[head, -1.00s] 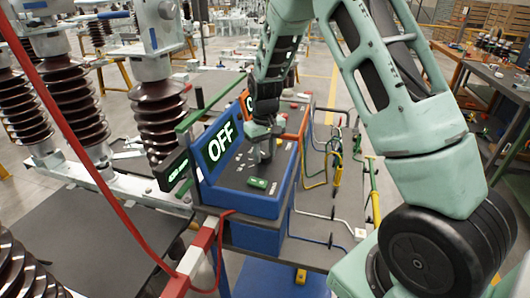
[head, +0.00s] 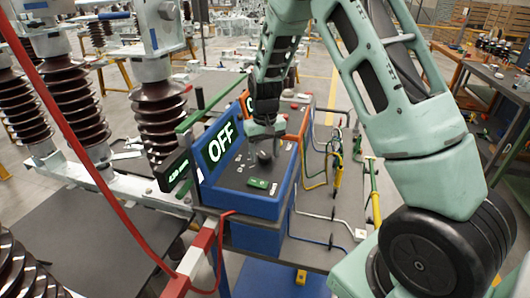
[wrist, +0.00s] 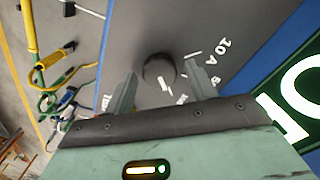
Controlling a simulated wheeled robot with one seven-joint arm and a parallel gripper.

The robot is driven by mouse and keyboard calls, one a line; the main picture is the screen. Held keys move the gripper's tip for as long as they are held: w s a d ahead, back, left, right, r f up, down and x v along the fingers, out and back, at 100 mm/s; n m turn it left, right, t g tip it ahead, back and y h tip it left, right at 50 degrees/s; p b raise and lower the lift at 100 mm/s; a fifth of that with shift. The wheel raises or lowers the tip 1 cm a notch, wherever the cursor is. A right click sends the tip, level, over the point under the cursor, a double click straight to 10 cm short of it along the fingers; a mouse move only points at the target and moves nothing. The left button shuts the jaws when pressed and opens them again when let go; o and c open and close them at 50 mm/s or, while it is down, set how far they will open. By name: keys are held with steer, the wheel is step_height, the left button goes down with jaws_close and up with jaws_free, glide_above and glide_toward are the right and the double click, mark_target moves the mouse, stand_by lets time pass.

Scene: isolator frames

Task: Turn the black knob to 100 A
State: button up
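The black knob (wrist: 158,72) stands on the dark top panel of the blue box (head: 246,205). In the wrist view its white mark points down and slightly right in the picture. A white "10 A" label (wrist: 217,61) is printed to its right; a "100 A" label cannot be made out. My gripper (wrist: 161,72) is open, with one finger on each side of the knob in the picture and gaps between. In the head view my gripper (head: 266,134) is just above the knob (head: 265,157), apparently clear of it.
The lit OFF sign (head: 220,146) stands along the left edge of the box. Coloured cables (head: 338,165) hang at the right. Brown insulators (head: 160,120) stand at the left.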

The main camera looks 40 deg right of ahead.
mark_target(265, 155)
stand_by(0.3)
step_height(265, 155, up, 17)
steer(key=b, duration=0.3)
steer(key=shift+r, duration=0.2)
steer(key=shift+s, duration=0.1)
stand_by(0.5)
